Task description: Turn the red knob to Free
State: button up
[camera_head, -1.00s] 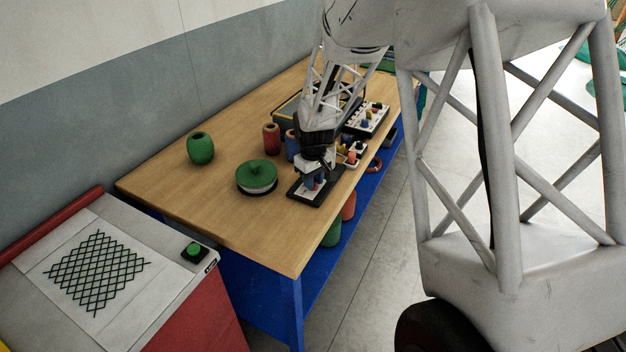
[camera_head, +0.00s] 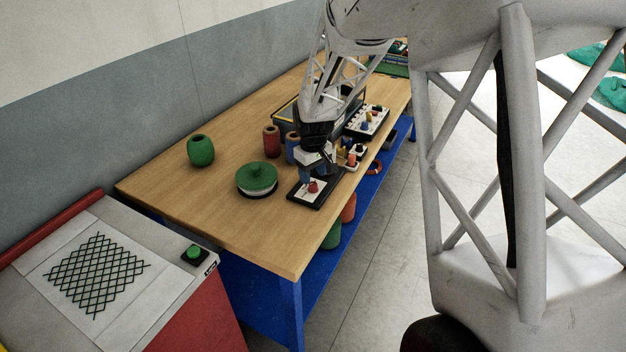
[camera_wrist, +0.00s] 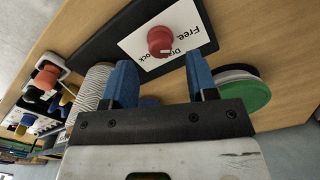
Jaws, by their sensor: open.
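The red knob (camera_wrist: 159,41) sits on a white label plate (camera_wrist: 138,44) on a dark panel (camera_wrist: 88,45). In the wrist view the word Free stands to its right. Other partly hidden lettering, seemingly "Dra" and "ock", lies below it. A small pale mark on the knob's lower edge faces that lower lettering; its exact setting I cannot tell. The knob also shows in the head view (camera_head: 313,187). My gripper (camera_wrist: 160,75) is open, with blue fingers apart and nothing between them. It is just off the knob, not around it.
A green round lidded container (camera_head: 257,178) stands left of the panel. A red spool (camera_head: 271,142) and a blue spool (camera_head: 291,147) stand behind. A panel with several coloured knobs (camera_head: 366,121) lies beyond. The wooden table's (camera_head: 215,215) near left part is clear.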

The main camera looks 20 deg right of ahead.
aim_at(313, 184)
jog(key=shift+r, duration=2.2)
jog(key=shift+s+r, duration=0.2)
jog(key=shift+r, duration=0.05)
jog(key=s+a+r+m+t, duration=0.1)
jog(key=s+a+r, duration=0.1)
jog(key=s+r, duration=0.5)
jog(key=s+a+r+m, duration=0.1)
jog(key=s+r, duration=0.3)
jog(key=s, duration=0.5)
jog(key=s+a+r+m, duration=0.1)
jog(key=s, duration=0.9)
jog(key=s+a+r+m+t, duration=0.1)
jog(key=s+r, duration=0.1)
jog(key=s, duration=0.8)
jog(key=shift+r+m+t, duration=0.25)
jog(key=shift+m+t, duration=0.05)
jog(key=shift+c, duration=0.2)
